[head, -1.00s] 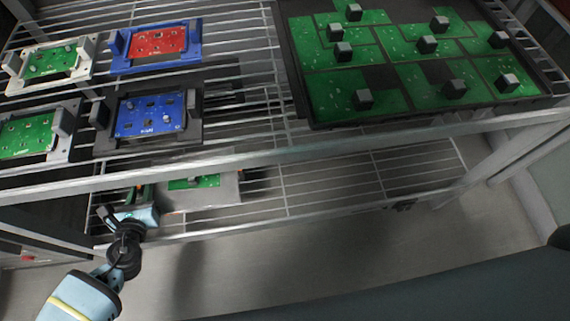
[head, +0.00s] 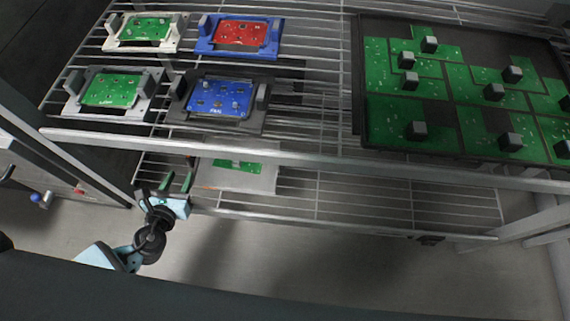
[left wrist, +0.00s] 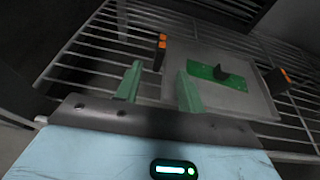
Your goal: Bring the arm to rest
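My left gripper (head: 177,184) is at the front edge of the lower wire shelf. Its two green fingers stand apart with nothing between them, and they also show in the left wrist view (left wrist: 157,88). Beyond the fingers a grey plate (left wrist: 212,97) with orange-tipped posts lies on the lower shelf. A green circuit board with a dark block (left wrist: 222,72) sits on that plate. The board also shows partly under the upper shelf in the head view (head: 237,165). My right gripper is not in view.
The upper wire shelf carries a white (head: 120,42), a blue (head: 203,48), a grey (head: 75,104) and a dark fixture (head: 180,118), each with a board. A black tray (head: 360,118) of green boards with several dark blocks is at the right. The lower shelf's right part is clear.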

